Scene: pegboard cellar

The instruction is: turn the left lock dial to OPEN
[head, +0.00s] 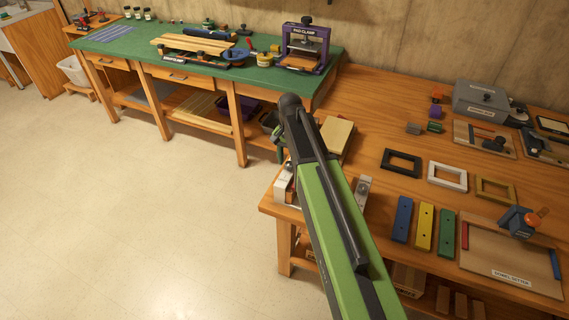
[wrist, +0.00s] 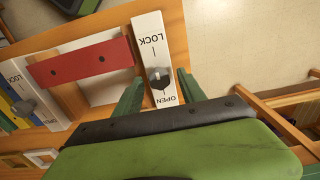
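The left lock is a white plate marked LOCK and OPEN, and it shows in the wrist view (wrist: 151,36) with its lettering upside down. Its dark dial (wrist: 158,78) sits close to the OPEN label; which way its pointer faces is too small to tell. My gripper (wrist: 160,77) is open. Its two green fingers stand apart on either side of the plate and dial, and I see no contact. In the head view the left lock's plate (head: 284,186) is mostly hidden by my arm. The right lock (head: 363,189) also shows in the wrist view (wrist: 30,97).
A red block (wrist: 80,63) lies between the two locks. Blue (head: 402,219), yellow and green bars and several frames lie on the wooden bench (head: 385,130) to the right. A green-topped bench (head: 120,40) stands behind. The floor at left is clear.

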